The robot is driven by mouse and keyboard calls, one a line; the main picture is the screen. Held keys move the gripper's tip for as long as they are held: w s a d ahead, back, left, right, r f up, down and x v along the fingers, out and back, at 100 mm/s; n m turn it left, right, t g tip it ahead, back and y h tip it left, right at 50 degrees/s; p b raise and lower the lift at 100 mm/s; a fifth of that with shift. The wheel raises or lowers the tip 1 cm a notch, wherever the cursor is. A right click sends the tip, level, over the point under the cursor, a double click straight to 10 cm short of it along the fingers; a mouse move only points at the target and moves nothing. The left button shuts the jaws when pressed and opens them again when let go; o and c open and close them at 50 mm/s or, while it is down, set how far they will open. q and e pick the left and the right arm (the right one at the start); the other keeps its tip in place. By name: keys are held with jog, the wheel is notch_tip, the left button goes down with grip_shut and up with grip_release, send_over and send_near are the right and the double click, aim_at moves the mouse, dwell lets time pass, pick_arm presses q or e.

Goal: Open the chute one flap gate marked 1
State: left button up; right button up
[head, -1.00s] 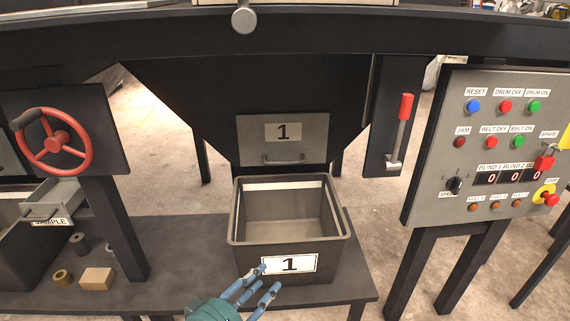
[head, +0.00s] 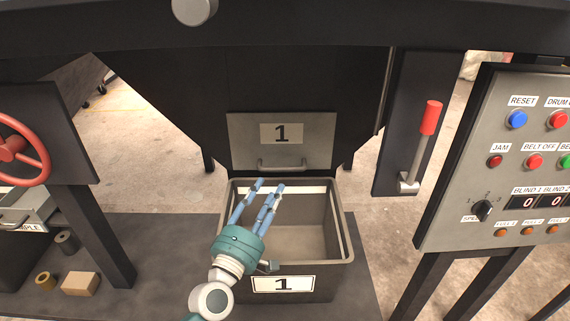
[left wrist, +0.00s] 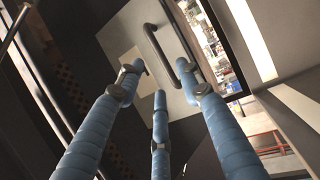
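The chute one flap gate (head: 311,131) is a grey plate marked 1, closed on the front of the dark chute. Its bar handle (head: 281,166) runs along the lower edge. My left gripper (head: 263,194) is over the bin in front of the gate, its blue fingers spread and empty, pointing toward the handle from below. In the left wrist view the gate (left wrist: 125,32) and its handle (left wrist: 165,52) lie ahead, beyond the open fingers (left wrist: 158,85). The fingers appear apart from the handle. My right gripper is not in view.
A dark bin (head: 345,240) labelled 1 stands on the bench below the gate. A red-handled lever (head: 428,118) and the button panel (head: 460,205) are to the right. A red handwheel (head: 22,150), a drawer (head: 28,212) and a small block (head: 80,284) are to the left.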

aim_at(281, 170)
pick_arm(q)
jog(key=b+x, duration=0.1)
jog(key=x, duration=0.8)
jog(key=shift+r, duration=0.1)
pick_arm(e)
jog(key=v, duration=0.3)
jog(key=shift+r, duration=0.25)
pick_arm(q)
jog(key=shift+c, duration=0.2)
grip_shut()
